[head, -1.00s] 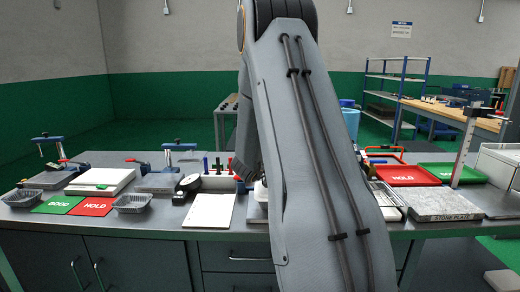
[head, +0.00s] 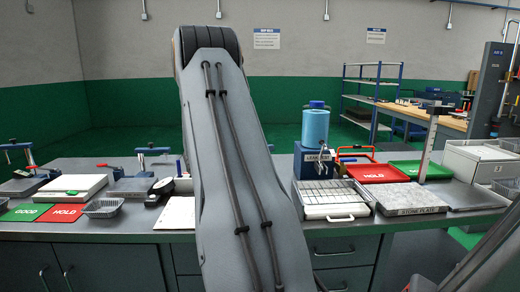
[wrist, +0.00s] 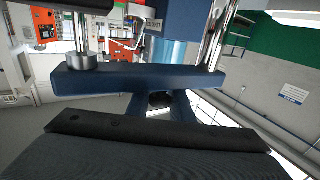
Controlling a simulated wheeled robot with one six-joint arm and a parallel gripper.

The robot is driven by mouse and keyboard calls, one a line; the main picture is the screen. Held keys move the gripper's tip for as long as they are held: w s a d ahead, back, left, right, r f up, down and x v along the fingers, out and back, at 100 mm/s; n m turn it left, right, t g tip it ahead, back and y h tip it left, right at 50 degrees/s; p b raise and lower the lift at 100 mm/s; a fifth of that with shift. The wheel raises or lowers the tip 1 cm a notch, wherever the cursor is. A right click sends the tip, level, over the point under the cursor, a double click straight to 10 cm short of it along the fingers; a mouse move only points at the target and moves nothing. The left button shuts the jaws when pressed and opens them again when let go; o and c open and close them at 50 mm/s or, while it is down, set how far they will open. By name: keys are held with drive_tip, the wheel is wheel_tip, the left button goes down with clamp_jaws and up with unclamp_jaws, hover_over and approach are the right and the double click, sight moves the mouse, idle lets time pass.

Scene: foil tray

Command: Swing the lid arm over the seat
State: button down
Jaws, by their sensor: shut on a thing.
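A dark blue bar (wrist: 140,77), which looks like the lid arm, crosses the wrist view on the near side of two steel posts. A blue cylinder (wrist: 170,52) shows behind it. My gripper (wrist: 160,103) is beyond the black edge of its housing, shut on a small dark part (wrist: 160,99) that looks like a knob under the bar. In the head view, a dark blue station (head: 311,163) carries a light blue cylinder (head: 315,128). My own arm hides the gripper there. I cannot make out the seat clearly in either view.
A white-framed wire rack (head: 333,193) stands in front of the station. A red HOLD tray (head: 377,173), green tray (head: 418,170) and stone plate (head: 410,200) lie to its right. A foil tray (head: 103,208) and green and red cards are at the left.

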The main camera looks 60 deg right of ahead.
drive_tip(key=shift+w+r, duration=0.1)
drive_tip(key=shift+r, duration=0.1)
drive_tip(key=c, duration=1.6)
unclamp_jaws()
drive_tip(key=shift+f, duration=0.1)
wheel_tip(320, 180, up, 10)
drive_tip(key=shift+b, duration=0.65)
